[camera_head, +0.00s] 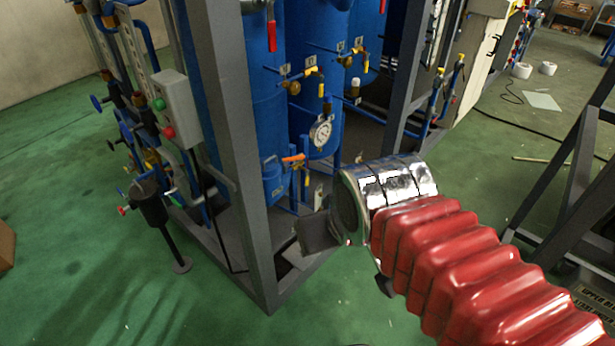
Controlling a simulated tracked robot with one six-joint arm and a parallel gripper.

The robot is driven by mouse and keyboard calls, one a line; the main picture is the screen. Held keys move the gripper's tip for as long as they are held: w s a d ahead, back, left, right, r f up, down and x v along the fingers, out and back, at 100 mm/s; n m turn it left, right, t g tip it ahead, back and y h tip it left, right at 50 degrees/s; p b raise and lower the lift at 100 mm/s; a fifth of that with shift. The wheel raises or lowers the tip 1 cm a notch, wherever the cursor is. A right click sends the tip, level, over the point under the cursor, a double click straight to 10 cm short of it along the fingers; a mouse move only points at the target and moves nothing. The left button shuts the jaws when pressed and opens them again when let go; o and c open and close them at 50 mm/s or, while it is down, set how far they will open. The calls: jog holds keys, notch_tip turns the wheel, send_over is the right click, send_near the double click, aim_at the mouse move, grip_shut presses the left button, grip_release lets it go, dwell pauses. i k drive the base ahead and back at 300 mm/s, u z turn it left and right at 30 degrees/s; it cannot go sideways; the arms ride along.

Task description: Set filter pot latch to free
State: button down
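My arm, in a red ribbed sleeve, reaches in from the lower right and ends in a shiny metal wrist. My gripper (316,232) shows as a dark grey flat piece to the left of the wrist, in front of the rig's base. Its finger gap is not visible. A dark pot (150,203) stands on a thin post at the left, well apart from my gripper. A small blue pot (273,184) sits inside the frame, with an orange lever (293,158) near its top. I cannot tell which is the filter pot. No latch can be made out.
A grey frame post (243,150) stands left of my gripper. Blue tanks (310,110) with yellow-handled valves and a gauge (321,132) stand behind. A control box (176,108) is at left. A dark metal frame (570,200) stands right. Green floor is open at front left.

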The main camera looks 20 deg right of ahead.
aim_at(294, 158)
jog(key=k, duration=0.7)
jog(key=u, duration=1.1)
jog(key=i, duration=1.6)
jog(key=z, duration=0.4)
